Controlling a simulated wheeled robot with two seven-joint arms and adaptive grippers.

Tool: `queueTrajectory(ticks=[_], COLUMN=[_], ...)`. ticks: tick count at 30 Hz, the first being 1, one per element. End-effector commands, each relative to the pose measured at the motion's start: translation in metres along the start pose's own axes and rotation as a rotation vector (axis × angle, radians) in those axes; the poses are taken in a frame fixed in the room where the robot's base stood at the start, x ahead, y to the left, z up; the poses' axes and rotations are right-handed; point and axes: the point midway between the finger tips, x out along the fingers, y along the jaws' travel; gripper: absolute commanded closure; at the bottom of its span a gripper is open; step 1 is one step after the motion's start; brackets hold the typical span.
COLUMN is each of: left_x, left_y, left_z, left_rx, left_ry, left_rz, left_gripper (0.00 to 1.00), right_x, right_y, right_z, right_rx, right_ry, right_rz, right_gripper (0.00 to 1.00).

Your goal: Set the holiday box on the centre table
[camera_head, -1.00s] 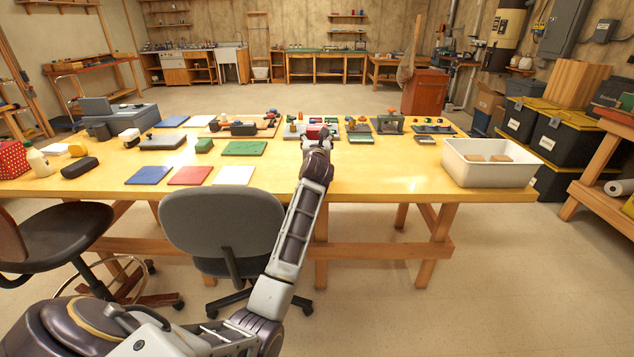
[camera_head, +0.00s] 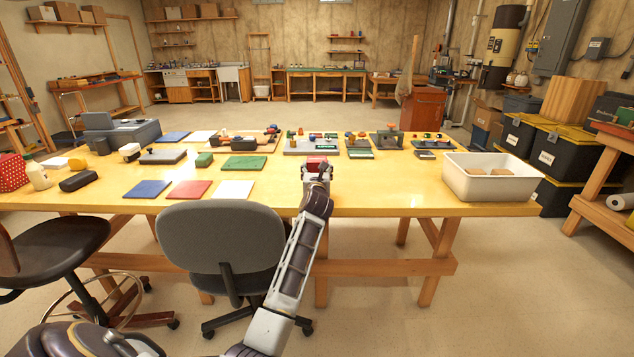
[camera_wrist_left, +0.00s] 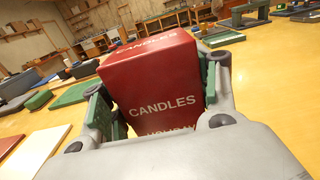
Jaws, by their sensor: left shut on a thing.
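A red box (camera_wrist_left: 158,85) marked "CANDLES" and, partly hidden at its lower edge, "HOLIDAY" fills the middle of the left wrist view. My left gripper (camera_wrist_left: 160,100) is shut on it, with a green-padded finger on each side. In the head view the red box (camera_head: 317,161) shows at the tip of my left gripper (camera_head: 316,172), over the near half of the yellow wooden table (camera_head: 380,190). I cannot tell whether its underside touches the tabletop. My right gripper is not in view.
Blue (camera_head: 147,189), red (camera_head: 188,189) and white (camera_head: 234,189) mats lie left of the gripper. Trays with small items stand behind it. A white bin (camera_head: 492,178) stands at the right end. Bare tabletop lies between gripper and bin. A grey chair (camera_head: 222,240) stands at the near edge.

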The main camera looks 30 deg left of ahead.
Motion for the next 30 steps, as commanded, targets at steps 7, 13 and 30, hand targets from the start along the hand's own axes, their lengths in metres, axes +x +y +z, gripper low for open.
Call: queueTrajectory(ticks=[7, 13, 30], left_x=[0.0, 0.0, 0.0], left_y=[0.0, 0.0, -0.001], left_z=[0.001, -0.009, -0.036], left_rx=[-0.001, 0.0, -0.001], left_ry=[-0.002, 0.0, -0.002], left_rz=[-0.001, -0.001, -0.001], left_gripper=[0.67, 0.67, 0.67], right_x=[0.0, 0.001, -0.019], right_y=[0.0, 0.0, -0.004], right_z=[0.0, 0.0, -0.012], right_rx=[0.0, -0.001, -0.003], right_ry=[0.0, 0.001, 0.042], right_rz=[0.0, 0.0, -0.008], right_gripper=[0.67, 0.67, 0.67])
